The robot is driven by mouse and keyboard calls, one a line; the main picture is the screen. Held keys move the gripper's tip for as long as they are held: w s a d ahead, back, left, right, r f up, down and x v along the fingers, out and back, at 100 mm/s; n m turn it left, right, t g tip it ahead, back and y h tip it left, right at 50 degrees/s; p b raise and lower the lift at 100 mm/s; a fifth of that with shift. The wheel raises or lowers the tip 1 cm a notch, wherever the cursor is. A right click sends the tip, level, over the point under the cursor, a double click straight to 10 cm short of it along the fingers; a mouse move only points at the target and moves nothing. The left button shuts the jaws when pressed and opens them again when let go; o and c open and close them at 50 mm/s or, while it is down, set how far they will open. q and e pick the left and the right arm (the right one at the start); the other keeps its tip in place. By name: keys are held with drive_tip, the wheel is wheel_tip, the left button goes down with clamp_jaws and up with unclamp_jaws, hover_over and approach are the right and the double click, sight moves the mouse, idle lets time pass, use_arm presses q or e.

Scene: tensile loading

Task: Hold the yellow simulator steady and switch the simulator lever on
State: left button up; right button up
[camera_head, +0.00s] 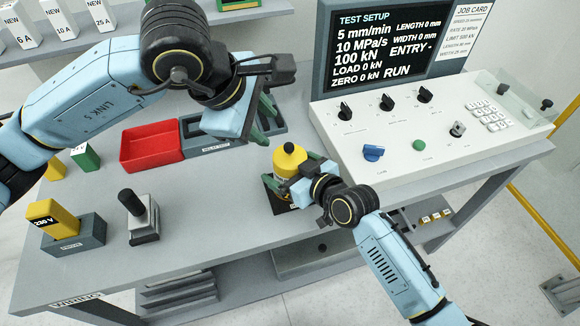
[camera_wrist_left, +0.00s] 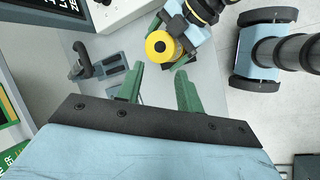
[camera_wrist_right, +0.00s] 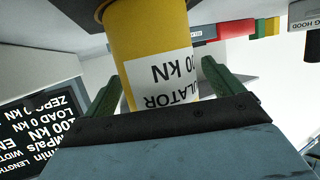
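My left gripper (camera_head: 262,115) is open and empty, behind and left of the simulator. Its parted green fingers (camera_wrist_left: 160,90) point towards the simulator top (camera_wrist_left: 160,45) in the left wrist view. I cannot make out the simulator lever clearly.
A white control console (camera_head: 430,125) with knobs and a display (camera_head: 385,45) stand at the right. A red bin (camera_head: 150,147) and a dark tray (camera_head: 205,140) lie left of the left gripper. A black-handled device (camera_head: 143,222) and a yellow block (camera_head: 52,218) stand at front left.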

drive_tip(key=c, duration=1.2)
use_arm(q)
drive_tip(key=shift+s+d+f, duration=0.1)
drive_tip(key=shift+f, duration=0.05)
drive_tip(key=c, duration=0.4)
use_arm(e)
drive_tip(key=shift+c, duration=0.4)
use_arm(q)
drive_tip(key=s+d+f+g+h, duration=0.2)
drive_tip(key=s, duration=0.1)
drive_tip(key=s+d+f+n+g+h, duration=0.1)
drive_tip(key=f+g, duration=0.1)
drive_tip(key=shift+s, duration=0.15)
clamp_jaws()
drive_tip(key=s+d+f+n+g+h, duration=0.1)
drive_tip(key=s+f+n+g+h, duration=0.1)
drive_tip(key=s+n+g+h, duration=0.3)
drive_tip(key=w+a+f+n+t+h, duration=0.2)
drive_tip(key=a+f+n+t+h, duration=0.4)
drive_tip(key=a+f+n+t, duration=0.4)
drive_tip(key=a+n+t, duration=0.2)
drive_tip(key=n+t, duration=0.3)
drive_tip(key=n, duration=0.2)
